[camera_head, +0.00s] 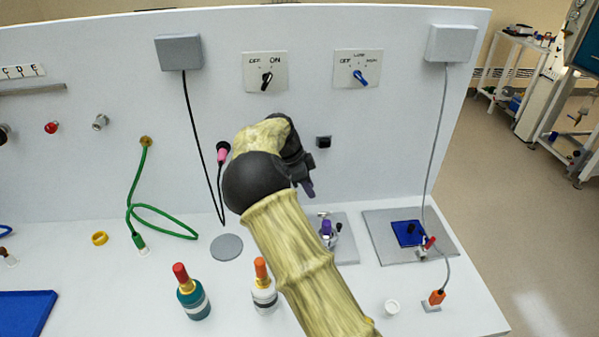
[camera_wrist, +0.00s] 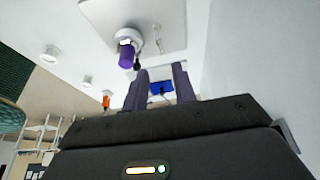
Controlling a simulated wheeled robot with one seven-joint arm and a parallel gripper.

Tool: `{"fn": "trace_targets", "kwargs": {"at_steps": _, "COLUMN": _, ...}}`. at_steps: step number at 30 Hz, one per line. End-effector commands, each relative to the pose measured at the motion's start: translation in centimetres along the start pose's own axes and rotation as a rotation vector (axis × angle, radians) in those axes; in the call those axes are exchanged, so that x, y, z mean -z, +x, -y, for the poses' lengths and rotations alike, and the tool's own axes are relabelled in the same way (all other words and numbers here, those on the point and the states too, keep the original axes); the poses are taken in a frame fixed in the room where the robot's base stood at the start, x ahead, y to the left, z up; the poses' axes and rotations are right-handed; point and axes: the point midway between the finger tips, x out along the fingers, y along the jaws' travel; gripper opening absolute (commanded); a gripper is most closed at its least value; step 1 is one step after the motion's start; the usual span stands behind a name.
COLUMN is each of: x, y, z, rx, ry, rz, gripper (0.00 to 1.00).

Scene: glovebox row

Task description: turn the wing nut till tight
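A small metal fitting (camera_head: 332,238) with a purple part (camera_head: 326,228) stands on a grey plate (camera_head: 346,250) on the bench. In the wrist view the purple part (camera_wrist: 126,56) shows on a pale round base, left of my fingers. I cannot make out the wing nut's wings clearly; it may be on this fitting. My gripper (camera_head: 308,187) is in the air above and behind the fitting, partly hidden by my own arm. In the wrist view its two dark purple fingers (camera_wrist: 162,80) are apart with nothing between them, and not touching the fitting.
A second grey plate (camera_head: 377,235) with a blue square (camera_head: 409,233) lies to the right. An orange connector (camera_head: 436,297) and a white cup (camera_head: 392,307) are in front. Two bottles (camera_head: 193,301) (camera_head: 264,296) stand at front left. The upright panel (camera_head: 400,130) stands close behind my gripper.

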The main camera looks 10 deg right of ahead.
Motion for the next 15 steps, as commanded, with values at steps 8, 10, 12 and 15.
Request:
{"fn": "trace_targets", "kwargs": {"at_steps": 8, "x": -0.1, "y": -5.2, "z": 0.1, "rx": 0.004, "ry": -0.001, "rz": 0.001, "gripper": 0.27}}
{"fn": "trace_targets", "kwargs": {"at_steps": 10, "x": 0.0, "y": -6.0, "z": 0.1, "rx": 0.003, "ry": 0.0, "rz": 0.0, "gripper": 0.27}}
{"fn": "trace_targets", "kwargs": {"at_steps": 12, "x": 0.0, "y": -6.5, "z": 0.0, "rx": 0.002, "ry": 0.0, "rz": 0.0, "gripper": 0.27}}
{"fn": "trace_targets", "kwargs": {"at_steps": 15, "x": 0.0, "y": -6.7, "z": 0.0, "rx": 0.0, "ry": 0.001, "rz": 0.0, "gripper": 0.27}}
